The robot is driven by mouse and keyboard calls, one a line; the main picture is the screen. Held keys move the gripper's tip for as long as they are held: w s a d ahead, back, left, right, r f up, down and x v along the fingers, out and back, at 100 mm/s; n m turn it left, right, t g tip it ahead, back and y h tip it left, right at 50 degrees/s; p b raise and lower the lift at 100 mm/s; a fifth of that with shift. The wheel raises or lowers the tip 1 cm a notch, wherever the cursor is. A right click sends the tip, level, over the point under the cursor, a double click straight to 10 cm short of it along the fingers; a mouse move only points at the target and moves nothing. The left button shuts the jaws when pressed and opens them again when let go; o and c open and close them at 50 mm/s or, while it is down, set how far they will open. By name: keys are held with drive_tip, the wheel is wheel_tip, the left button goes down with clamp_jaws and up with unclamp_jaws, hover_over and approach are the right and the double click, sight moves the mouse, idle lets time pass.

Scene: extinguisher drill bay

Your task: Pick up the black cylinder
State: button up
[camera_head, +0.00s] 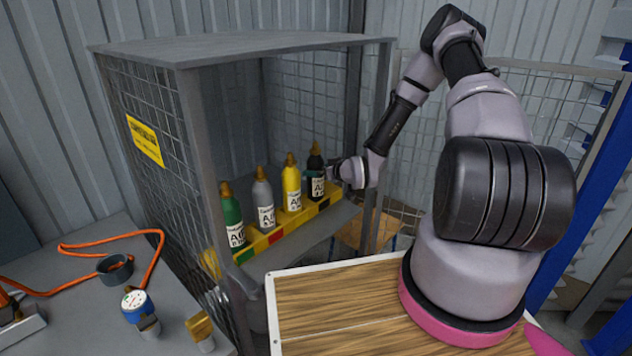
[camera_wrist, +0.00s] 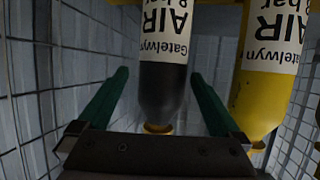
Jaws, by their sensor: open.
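The black cylinder (camera_head: 316,162) stands upright at the right end of a row in the cage, with a white AIR label and a brass-coloured top. My gripper (camera_head: 333,171) is at its upper right side in the head view, partly hiding it. In the wrist view, which shows the bottles upside down, the black cylinder (camera_wrist: 163,85) lies between the two green fingers of my gripper (camera_wrist: 158,90). The fingers are spread, with a visible gap on each side of the cylinder. The yellow cylinder (camera_wrist: 268,80) is close beside the right finger.
A yellow cylinder (camera_head: 291,186), a grey one (camera_head: 263,200) and a green one (camera_head: 231,216) stand left of the black one on a yellow rack (camera_head: 265,243). The cage has mesh walls and a grey front post (camera_head: 205,150). A bench (camera_head: 70,335) holds a gauge and an orange hose.

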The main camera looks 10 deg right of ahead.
drive_tip(key=x, duration=0.5)
drive_tip(key=shift+a+f, duration=0.2)
drive_tip(key=shift+f, duration=0.05)
drive_tip(key=shift+r, duration=0.1)
clamp_jaws()
